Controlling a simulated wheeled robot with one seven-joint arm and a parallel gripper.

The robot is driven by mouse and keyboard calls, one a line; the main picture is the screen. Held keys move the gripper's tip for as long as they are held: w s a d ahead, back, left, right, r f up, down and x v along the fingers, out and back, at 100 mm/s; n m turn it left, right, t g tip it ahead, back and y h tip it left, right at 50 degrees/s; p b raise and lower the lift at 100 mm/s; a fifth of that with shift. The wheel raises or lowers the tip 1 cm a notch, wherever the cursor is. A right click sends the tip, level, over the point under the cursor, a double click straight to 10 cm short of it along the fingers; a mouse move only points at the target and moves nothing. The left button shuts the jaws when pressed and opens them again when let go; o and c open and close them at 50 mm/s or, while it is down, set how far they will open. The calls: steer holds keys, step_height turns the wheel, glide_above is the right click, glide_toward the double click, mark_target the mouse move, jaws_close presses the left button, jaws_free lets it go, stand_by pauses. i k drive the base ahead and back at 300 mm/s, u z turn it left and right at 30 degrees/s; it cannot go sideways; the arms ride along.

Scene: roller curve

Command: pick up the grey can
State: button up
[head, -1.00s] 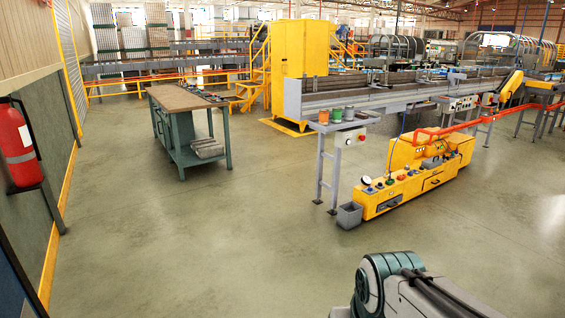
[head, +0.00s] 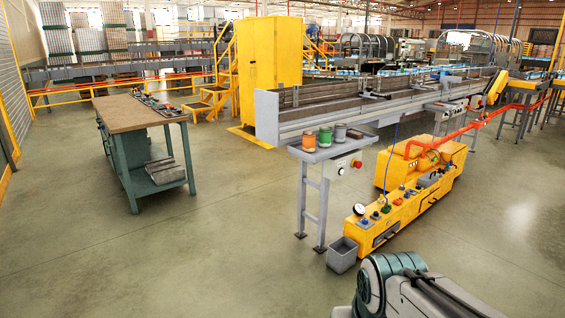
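The grey can (head: 340,133) stands upright on the near end shelf (head: 318,153) of the long conveyor line, in the middle of the head view. It is the rightmost of three cans in a row. A green can (head: 325,136) stands just left of it, and an orange can (head: 309,141) is at the left end. My arm shows at the bottom right, well short of the cans. My gripper is out of the picture.
A yellow machine (head: 415,190) on the floor stands right of the shelf. A grey bin (head: 342,255) sits by the shelf's legs. A workbench (head: 140,112) stands at the left. The floor between the bench and shelf is clear.

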mark_target(340, 129)
steer(key=z, duration=0.1)
steer(key=i, duration=1.95)
steer(key=z, duration=0.1)
